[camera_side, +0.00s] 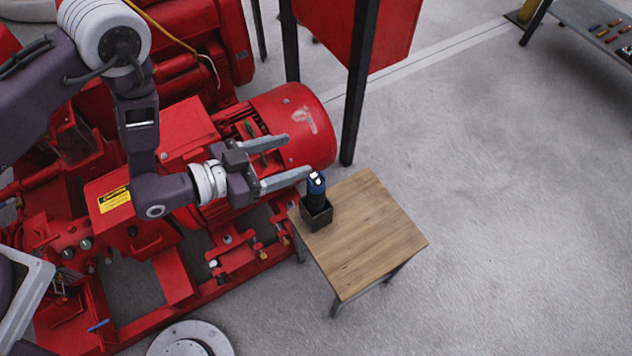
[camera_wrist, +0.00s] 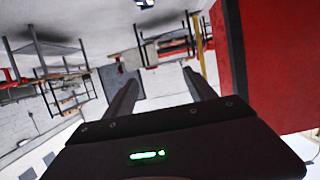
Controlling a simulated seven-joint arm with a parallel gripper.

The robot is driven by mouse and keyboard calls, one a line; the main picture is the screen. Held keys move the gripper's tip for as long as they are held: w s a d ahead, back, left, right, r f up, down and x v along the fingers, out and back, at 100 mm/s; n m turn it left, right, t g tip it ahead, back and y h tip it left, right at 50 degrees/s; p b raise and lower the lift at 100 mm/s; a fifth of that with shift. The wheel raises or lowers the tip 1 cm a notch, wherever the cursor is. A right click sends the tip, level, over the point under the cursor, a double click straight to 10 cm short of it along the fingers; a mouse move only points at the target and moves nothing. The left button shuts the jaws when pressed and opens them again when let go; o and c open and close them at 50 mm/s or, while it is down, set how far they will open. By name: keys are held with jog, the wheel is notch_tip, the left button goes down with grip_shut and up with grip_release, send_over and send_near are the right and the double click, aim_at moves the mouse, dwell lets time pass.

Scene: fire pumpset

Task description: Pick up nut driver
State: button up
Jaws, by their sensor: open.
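The nut driver (camera_side: 316,188) stands upright in a small dark holder (camera_side: 317,217) on a wooden table, with its blue and black handle up. Its lower part is hidden in the holder. My gripper (camera_side: 298,157) is open and empty, with its fingers pointing right. One fingertip appears close to the top of the handle in the side view, but I cannot tell the gap. In the wrist view my gripper (camera_wrist: 165,90) shows two fingers spread apart with nothing between them. The nut driver cannot be made out for certain there.
The small wooden table (camera_side: 365,240) is bare apart from the holder. A red pump set (camera_side: 290,120) lies left of it, close to my arm. A black post (camera_side: 360,90) under a red cabinet (camera_side: 390,30) stands behind the table. Floor to the right is clear.

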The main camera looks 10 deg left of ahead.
send_near(308, 192)
jog(key=x, duration=0.5)
jog(key=shift+w+d+r, duration=0.2)
jog(key=shift+d+r, duration=0.05)
jog(key=x, duration=0.3)
jog(key=f+x, duration=0.1)
jog(key=x, duration=0.3)
jog(key=shift+a, duration=0.15)
jog(key=shift+r, duration=0.15)
grip_shut()
